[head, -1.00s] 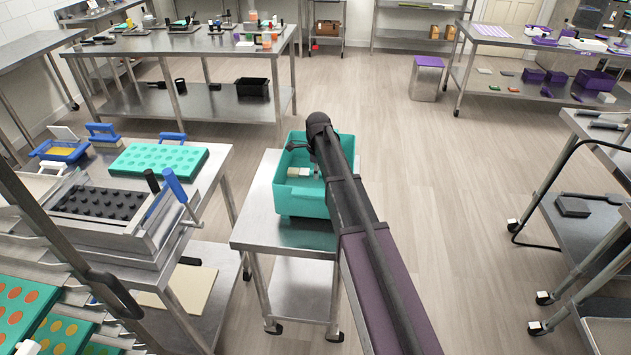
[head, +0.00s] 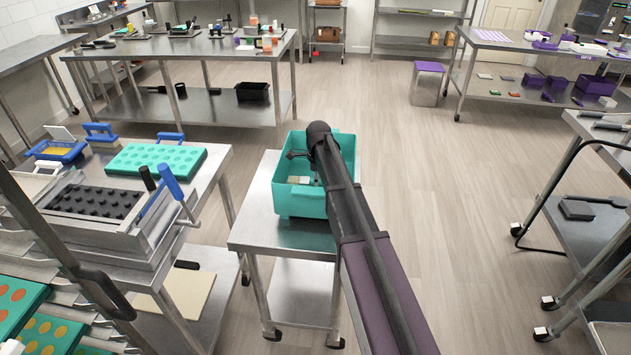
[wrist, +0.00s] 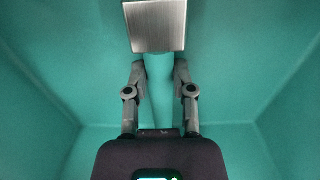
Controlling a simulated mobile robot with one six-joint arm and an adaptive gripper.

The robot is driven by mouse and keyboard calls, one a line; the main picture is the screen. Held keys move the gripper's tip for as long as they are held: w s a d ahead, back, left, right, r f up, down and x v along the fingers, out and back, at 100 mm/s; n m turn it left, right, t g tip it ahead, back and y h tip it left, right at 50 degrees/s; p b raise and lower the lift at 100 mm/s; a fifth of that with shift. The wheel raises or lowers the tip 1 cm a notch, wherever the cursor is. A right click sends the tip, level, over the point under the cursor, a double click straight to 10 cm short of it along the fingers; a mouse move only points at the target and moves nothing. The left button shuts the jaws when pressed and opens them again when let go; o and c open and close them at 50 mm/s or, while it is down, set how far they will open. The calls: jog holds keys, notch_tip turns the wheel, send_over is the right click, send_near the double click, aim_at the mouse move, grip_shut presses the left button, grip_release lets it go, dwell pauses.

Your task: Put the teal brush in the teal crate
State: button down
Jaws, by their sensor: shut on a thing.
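The teal crate (head: 300,205) stands on a small steel cart in the middle of the head view. My gripper (wrist: 158,70) is down inside it, shut on the teal handle of the brush (wrist: 158,95). The brush's square, grey metallic-looking end (wrist: 155,27) lies beyond the fingertips in the wrist view. Teal crate walls and floor (wrist: 60,75) surround the gripper there. In the head view a small pale part of the brush (head: 299,180) shows inside the crate. My arm hides much of the gripper and the crate's right side. I cannot tell whether the brush touches the floor.
The cart (head: 255,225) has bare top around the crate's left and front. A steel table with a teal mould (head: 157,160) and a blue-handled press (head: 171,186) stands to the left. A dark-framed cart (head: 590,240) stands at the right. Open floor lies behind the crate.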

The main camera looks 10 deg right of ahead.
jog(key=shift+c, duration=2.3)
grip_release()
jog(key=shift+f, duration=0.1)
notch_tip(320, 180, up, 12)
jog(key=p, duration=1.2)
jog(key=shift+r, duration=0.2)
jog(key=shift+d, duration=0.1)
